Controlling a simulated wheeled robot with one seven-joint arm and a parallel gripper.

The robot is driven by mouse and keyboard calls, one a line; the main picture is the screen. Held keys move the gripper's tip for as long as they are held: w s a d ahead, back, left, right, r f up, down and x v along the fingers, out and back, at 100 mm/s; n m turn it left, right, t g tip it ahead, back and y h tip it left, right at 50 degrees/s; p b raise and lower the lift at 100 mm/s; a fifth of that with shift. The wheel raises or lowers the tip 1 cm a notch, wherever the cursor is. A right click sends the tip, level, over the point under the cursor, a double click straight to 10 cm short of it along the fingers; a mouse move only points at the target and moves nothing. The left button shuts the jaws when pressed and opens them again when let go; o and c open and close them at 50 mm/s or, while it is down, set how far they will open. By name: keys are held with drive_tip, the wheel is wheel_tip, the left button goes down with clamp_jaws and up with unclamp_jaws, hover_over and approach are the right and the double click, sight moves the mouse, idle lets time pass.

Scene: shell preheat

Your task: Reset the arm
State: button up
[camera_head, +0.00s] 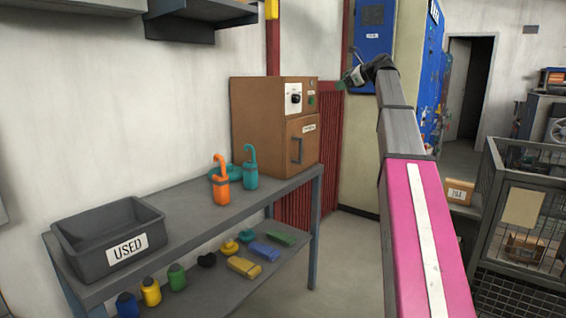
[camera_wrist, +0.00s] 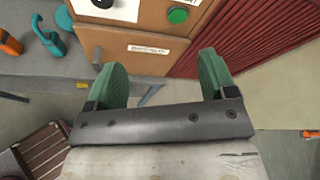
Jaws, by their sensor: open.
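My gripper (camera_wrist: 162,80) is open, with its two green finger pads spread and nothing between them in the wrist view. In the head view my gripper (camera_head: 352,70) is at the far end of my raised arm, right of the brown cabinet (camera_head: 262,130). The cabinet also shows in the wrist view (camera_wrist: 150,30), beyond the fingers, with a green button and a white label. Its door, with a dark handle (camera_head: 298,150), looks shut.
A grey bench (camera_head: 190,235) holds a bin marked USED (camera_head: 70,245), an orange hooked object (camera_head: 220,185) and a teal one (camera_head: 250,172). Several coloured items lie on its lower shelf. A wire cage (camera_head: 490,200) stands at right. Floor between bench and arm is clear.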

drive_tip(key=s+a+f+n+g+h, duration=0.2)
drive_tip(key=s+f+n, duration=0.15)
drive_tip(key=f, duration=1.15)
drive_tip(key=s+a+f+n+g+h, duration=0.1)
drive_tip(key=s+f+n, duration=0.25)
drive_tip(key=f, duration=1.05)
drive_tip(key=s+a+f+n+g+h, duration=0.2)
drive_tip(key=s+f, duration=0.2)
drive_tip(key=f, duration=1.1)
drive_tip(key=s+f+n+g+h, duration=0.4)
drive_tip(key=s+f+n, duration=0.8)
drive_tip(key=s+f, duration=1.5)
drive_tip(key=shift+a+g+h, duration=0.3)
drive_tip(key=shift+a+h, duration=0.15)
drive_tip(key=shift+h, duration=0.15)
